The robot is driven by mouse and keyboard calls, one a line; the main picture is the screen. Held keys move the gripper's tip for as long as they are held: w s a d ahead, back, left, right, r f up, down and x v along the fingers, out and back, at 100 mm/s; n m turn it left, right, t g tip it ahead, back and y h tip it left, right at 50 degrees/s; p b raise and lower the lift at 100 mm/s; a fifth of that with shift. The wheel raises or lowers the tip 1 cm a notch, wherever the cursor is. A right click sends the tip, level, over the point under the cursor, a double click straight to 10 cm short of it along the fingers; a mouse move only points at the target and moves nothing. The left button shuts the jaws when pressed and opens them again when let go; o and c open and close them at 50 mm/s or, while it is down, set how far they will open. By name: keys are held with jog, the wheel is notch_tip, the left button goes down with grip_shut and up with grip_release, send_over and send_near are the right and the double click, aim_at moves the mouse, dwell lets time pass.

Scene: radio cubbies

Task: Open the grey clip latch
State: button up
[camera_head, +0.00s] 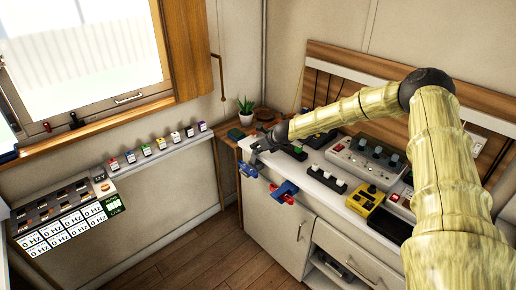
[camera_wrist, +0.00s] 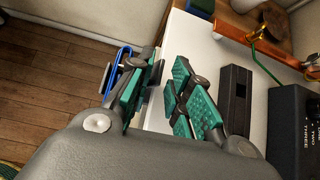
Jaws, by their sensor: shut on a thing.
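My gripper (camera_head: 256,148) is at the far left corner of the white counter, just above a blue clip (camera_head: 247,169) on its front edge. In the wrist view its two teal-padded fingers (camera_wrist: 164,82) stand either side of the white edge. A small dark grey piece by the left pad, probably the grey clip latch, is what they are shut on, though the pads mostly hide it. A blue clip part (camera_wrist: 122,62) shows just beyond the left finger. A second blue clip (camera_head: 284,190) with red parts hangs further right along the edge.
A dark block (camera_wrist: 237,98) and a dark labelled box (camera_wrist: 292,120) stand right of the fingers. Several switch boxes line the counter, with a yellow device (camera_head: 365,197) near its front. A potted plant (camera_head: 245,106) is in the corner. The wooden floor (camera_head: 195,262) is clear.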

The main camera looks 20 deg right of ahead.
dwell(0.3)
jog(key=v, duration=1.2)
dwell(0.6)
jog(key=s+a+f+n+g+h, duration=0.1)
jog(key=s+a+f+n+g, duration=0.2)
jog(key=s+a+f+n, duration=0.65)
jog(key=s+a+f+n+g+h, duration=0.15)
jog(key=s+a+f+n, duration=0.45)
jog(key=s+f, duration=0.75)
jog(key=s+a+f+n+g, duration=0.1)
jog(key=s+n, duration=0.4)
jog(key=s, duration=0.5)
jog(key=s+a+f+n+g, duration=0.2)
jog(key=s+n, duration=0.4)
jog(key=s, duration=0.5)
jog(key=s+a+f+n+g, duration=0.1)
jog(key=s+n, duration=0.4)
jog(key=s, duration=0.6)
notch_tip(320, 180, down, 3)
jog(key=shift+s+a+r, duration=0.15)
jog(key=shift+s+a, duration=0.05)
jog(key=shift+a, duration=0.5)
